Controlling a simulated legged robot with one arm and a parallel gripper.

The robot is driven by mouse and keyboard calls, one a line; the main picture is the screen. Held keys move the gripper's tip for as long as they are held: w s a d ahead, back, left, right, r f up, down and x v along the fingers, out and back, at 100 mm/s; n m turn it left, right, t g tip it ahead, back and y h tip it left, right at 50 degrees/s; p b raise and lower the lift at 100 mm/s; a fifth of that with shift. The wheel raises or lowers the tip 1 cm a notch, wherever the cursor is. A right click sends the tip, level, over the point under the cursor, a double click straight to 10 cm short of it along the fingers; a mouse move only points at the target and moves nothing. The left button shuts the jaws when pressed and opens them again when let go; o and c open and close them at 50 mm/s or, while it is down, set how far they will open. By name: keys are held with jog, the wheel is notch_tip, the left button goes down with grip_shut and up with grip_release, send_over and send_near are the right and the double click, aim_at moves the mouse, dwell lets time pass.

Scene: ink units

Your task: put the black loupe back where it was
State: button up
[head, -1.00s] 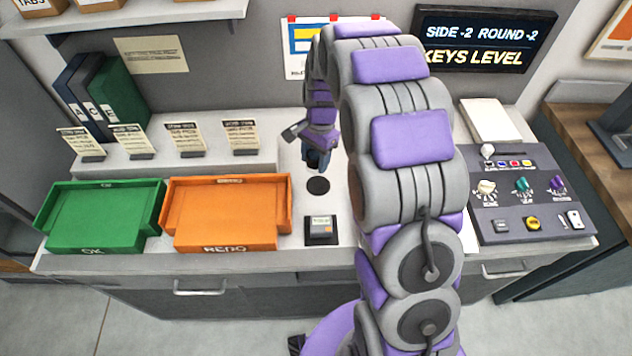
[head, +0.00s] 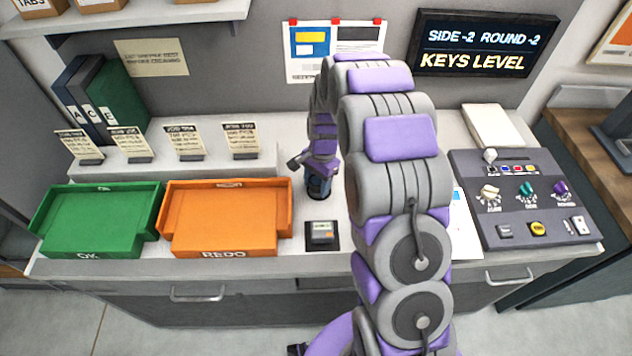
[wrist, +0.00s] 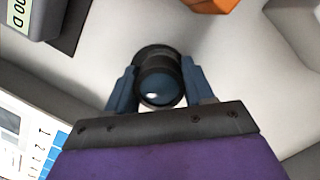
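The black loupe (wrist: 158,75) is between the two blue-grey fingers of my gripper (wrist: 158,88) in the wrist view, and the fingers touch it on both sides. Its round glass faces the camera. In the head view my gripper (head: 318,186) points down over the pale counter, at the place of the dark round spot, which is now hidden. The loupe is low, at or close to the counter; I cannot tell whether it touches.
A small grey device (head: 321,232) on a black pad stands just in front of my gripper. An orange REDO tray (head: 225,243) is to the left, with a green OK tray (head: 90,246) beyond. A control panel (head: 520,215) is at right.

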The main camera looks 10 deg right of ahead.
jog(key=o, duration=0.4)
jog(key=shift+d, duration=0.6)
jog(key=shift+o, duration=0.2)
jog(key=shift+a+r, duration=0.1)
jog(key=shift+a, duration=0.3)
jog(key=shift+r, duration=0.3)
notch_tip(320, 180, up, 10)
jog(key=w+d+p, duration=0.1)
jog(key=d+p, duration=0.1)
jog(key=s+a+r+n, duration=0.1)
jog(key=s+r+n, duration=0.2)
jog(key=s+r, duration=0.6)
jog(key=s+r+n, duration=0.1)
jog(key=s+n, duration=0.3)
jog(key=s, duration=1)
jog(key=s+r+n+h, duration=0.1)
jog(key=s+n, duration=0.3)
jog(key=s, duration=1)
jog(key=shift+a+r+g, duration=0.4)
jog(key=shift+r, duration=0.3)
